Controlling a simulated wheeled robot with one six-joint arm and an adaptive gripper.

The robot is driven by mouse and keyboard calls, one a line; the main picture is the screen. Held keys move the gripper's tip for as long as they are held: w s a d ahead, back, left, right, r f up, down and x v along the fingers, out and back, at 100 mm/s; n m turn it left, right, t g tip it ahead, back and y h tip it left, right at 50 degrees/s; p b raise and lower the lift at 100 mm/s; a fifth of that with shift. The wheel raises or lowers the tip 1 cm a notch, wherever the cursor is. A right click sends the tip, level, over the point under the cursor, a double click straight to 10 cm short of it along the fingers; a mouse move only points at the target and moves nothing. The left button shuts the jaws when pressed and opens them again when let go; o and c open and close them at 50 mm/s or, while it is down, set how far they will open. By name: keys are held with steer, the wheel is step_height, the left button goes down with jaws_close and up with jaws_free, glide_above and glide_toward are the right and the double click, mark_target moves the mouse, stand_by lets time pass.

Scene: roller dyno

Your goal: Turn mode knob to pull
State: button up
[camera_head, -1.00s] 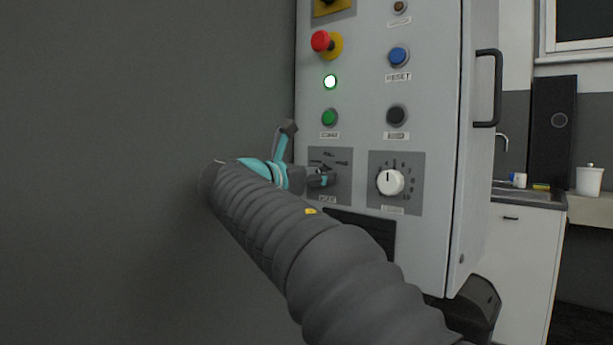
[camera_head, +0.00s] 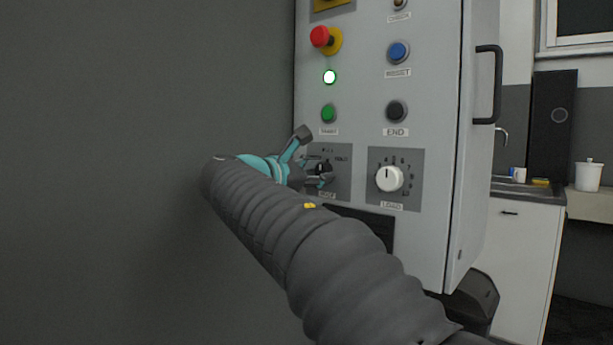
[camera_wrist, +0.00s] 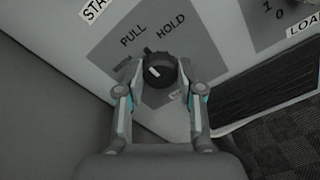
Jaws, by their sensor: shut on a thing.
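The mode knob (camera_wrist: 160,71) is black with a white pointer mark. It sits on a grey plate (camera_wrist: 112,47) lettered PULL and HOLD in the wrist view. The white mark is on the knob's left part and slants toward the upper left, on the PULL side; its exact alignment is hard to tell. My gripper (camera_wrist: 161,84) is shut on the knob, one finger on each side. In the head view my gripper (camera_head: 322,180) reaches the knob from the left and partly covers the plate (camera_head: 342,185).
The white load knob (camera_head: 390,179) is just right of the mode plate. Above are a green button (camera_head: 328,113), a lit indicator (camera_head: 330,77), a red emergency stop (camera_head: 321,37), a black END button (camera_head: 396,111) and a blue RESET button (camera_head: 398,52). A dark vent (camera_wrist: 268,93) lies below.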

steer(key=shift+a, duration=0.15)
steer(key=o, duration=1.2)
steer(key=shift+w+a, duration=0.1)
steer(key=shift+a, duration=0.05)
steer(key=shift+c, duration=0.2)
steer(key=v, duration=1.1)
steer(key=shift+s+a, duration=0.25)
steer(key=shift+s, duration=0.1)
